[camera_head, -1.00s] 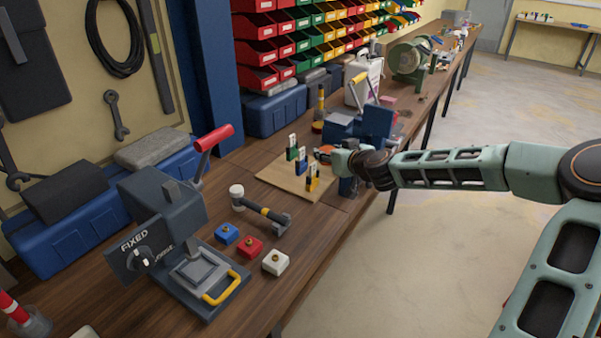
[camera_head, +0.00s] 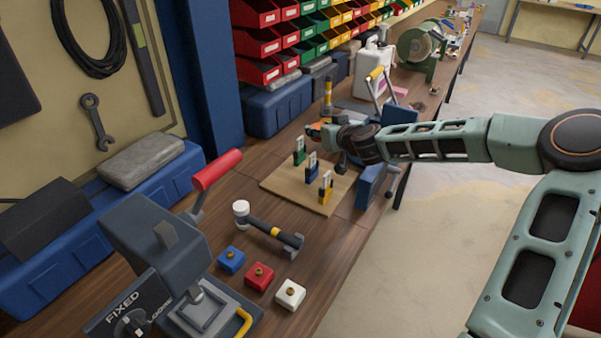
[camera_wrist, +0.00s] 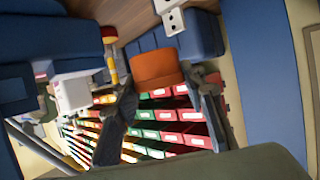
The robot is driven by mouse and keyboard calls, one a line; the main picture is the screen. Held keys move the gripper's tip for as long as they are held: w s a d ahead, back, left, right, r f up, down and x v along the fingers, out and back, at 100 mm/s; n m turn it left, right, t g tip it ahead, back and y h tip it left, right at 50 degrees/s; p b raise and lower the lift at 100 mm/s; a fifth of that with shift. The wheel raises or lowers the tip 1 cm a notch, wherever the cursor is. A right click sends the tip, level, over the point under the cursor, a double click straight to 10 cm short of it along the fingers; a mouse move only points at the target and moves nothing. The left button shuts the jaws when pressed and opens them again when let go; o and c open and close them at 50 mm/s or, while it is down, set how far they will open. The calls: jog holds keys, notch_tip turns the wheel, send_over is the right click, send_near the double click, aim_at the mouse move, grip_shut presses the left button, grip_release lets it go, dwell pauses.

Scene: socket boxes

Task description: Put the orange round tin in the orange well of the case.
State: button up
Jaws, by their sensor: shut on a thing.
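The orange round tin (camera_wrist: 155,70) shows in the wrist view between the two dark fingers of my gripper (camera_wrist: 163,97). My gripper is shut on it. In the head view my gripper (camera_head: 322,132) is above the bench at the far edge of the tan board, and a small orange patch of the tin (camera_head: 313,129) shows at its tip. The tin is off the bench. I cannot make out the case or its orange well; the area behind my gripper is partly hidden by my wrist.
A tan board (camera_head: 280,185) holds green, blue and yellow upright pieces below my gripper. A yellow-handled tool (camera_head: 328,95) and a white jug (camera_head: 372,70) stand behind. A hammer (camera_head: 268,230), small blocks (camera_head: 259,275) and a grey press (camera_head: 150,245) are nearer. Blue boxes (camera_head: 278,105) line the wall.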

jog(key=s+a+f, duration=0.2)
jog(key=a+f, duration=0.2)
jog(key=a, duration=0.5)
send_over(276, 180)
jog(key=d, duration=0.2)
jog(key=f, duration=0.4)
jog(key=shift+w+a, duration=0.1)
jog(key=shift+a, duration=0.15)
jog(key=shift+a+f, duration=0.6)
jog(key=shift+f, duration=0.15)
jog(key=shift+a+f+b, duration=0.1)
jog(key=shift+f+b, duration=0.25)
jog(key=shift+f, duration=1.3)
jog(key=shift+f, duration=0.15)
jog(key=o, duration=1.2)
